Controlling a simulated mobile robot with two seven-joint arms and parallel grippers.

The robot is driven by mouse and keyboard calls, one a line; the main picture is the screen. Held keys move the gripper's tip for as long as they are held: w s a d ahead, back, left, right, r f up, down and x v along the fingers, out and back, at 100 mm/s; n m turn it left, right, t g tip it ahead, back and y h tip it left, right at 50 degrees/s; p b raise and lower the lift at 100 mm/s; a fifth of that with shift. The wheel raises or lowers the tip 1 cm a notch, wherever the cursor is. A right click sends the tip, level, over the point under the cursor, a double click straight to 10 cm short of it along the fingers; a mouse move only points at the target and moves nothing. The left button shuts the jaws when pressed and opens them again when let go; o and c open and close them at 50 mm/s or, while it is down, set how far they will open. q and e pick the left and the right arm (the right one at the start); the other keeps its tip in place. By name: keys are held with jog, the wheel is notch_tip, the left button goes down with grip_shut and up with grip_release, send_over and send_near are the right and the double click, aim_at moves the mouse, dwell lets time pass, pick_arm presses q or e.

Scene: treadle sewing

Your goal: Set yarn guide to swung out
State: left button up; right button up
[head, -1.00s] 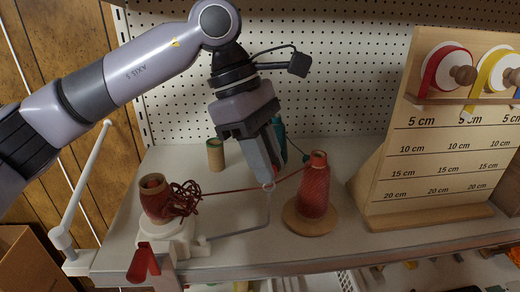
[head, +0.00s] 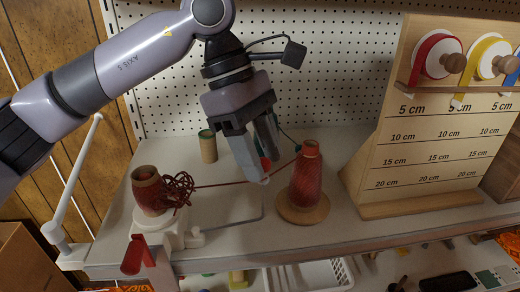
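The yarn winder (head: 160,222) is clamped at the shelf's front edge, with a reddish spool (head: 148,190) and tangled red yarn (head: 178,190) on top. Its yarn guide (head: 240,222) is a thin pale wire reaching right from the winder, then bending back toward my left gripper. A red strand runs from the tangle past the fingertips to the red yarn cone (head: 306,178). My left gripper (head: 268,170) points down at the wire's end, fingers apart. The fingers partly hide the wire's tip, so contact is unclear. My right gripper is out of view.
The cone stands on a round wooden base (head: 303,210) close to the right of the gripper. A green-topped cylinder (head: 208,147) stands behind. A wooden ribbon board (head: 430,140) stands right.

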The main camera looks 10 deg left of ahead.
pick_arm(q)
jog(key=v, duration=0.4)
jog(key=shift+w+r, duration=0.1)
jog(key=shift+r, duration=0.05)
jog(key=w+a+b, duration=0.1)
jog(key=w+a, duration=0.3)
jog(key=a, duration=0.7)
jog(key=shift+a+r, duration=0.3)
jog(key=shift+a, duration=0.05)
